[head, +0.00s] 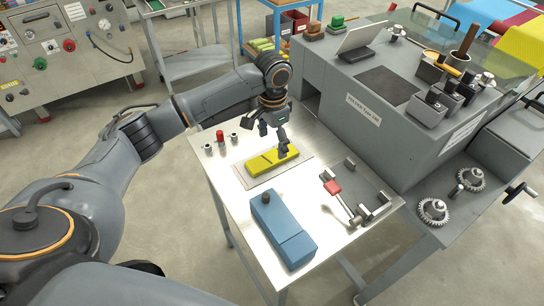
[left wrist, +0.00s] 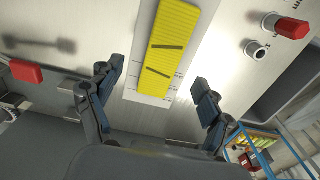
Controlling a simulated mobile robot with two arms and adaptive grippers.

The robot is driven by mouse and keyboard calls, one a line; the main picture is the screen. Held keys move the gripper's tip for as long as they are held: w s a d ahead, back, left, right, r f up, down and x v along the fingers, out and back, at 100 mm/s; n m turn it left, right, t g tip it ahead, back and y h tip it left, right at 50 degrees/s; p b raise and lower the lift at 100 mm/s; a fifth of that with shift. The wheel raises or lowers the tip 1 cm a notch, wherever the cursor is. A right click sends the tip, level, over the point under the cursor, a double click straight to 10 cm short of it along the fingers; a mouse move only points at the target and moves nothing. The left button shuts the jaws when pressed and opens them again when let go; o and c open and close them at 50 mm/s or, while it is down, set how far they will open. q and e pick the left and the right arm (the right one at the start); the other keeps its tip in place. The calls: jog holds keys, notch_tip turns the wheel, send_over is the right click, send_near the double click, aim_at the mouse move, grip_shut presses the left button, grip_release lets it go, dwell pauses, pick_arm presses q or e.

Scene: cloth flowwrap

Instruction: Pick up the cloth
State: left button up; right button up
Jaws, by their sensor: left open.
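The yellow folded cloth (head: 266,163) lies on a marked light plate (head: 264,179) on the small metal table, with dark lines across it. It also shows in the left wrist view (left wrist: 169,50), running up from between the fingers. My left gripper (head: 275,134) is above the table at the cloth's far right end, fingers pointing down. In the left wrist view its two fingers (left wrist: 159,93) are spread wide on either side of the cloth's near end, with nothing between them held. Contact with the cloth cannot be told. My right gripper is not in view.
A blue box (head: 283,230) stands at the table's front. A red-topped post (head: 220,136) and small metal posts stand at the back left. A large grey machine (head: 384,110) borders the table's right side.

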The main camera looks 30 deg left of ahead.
aim_at(272, 157)
pick_arm(q)
jog(key=shift+w+f, duration=0.2)
jog(key=shift+f, duration=0.25)
jog(key=shift+w+f, duration=0.1)
jog(key=shift+f, duration=0.15)
jog(key=f+p, duration=0.1)
jog(key=f, duration=0.3)
jog(key=shift+a+f+p, duration=0.2)
jog(key=shift+p, duration=0.15)
jog(key=shift+f, duration=0.15)
jog(key=c, duration=0.8)
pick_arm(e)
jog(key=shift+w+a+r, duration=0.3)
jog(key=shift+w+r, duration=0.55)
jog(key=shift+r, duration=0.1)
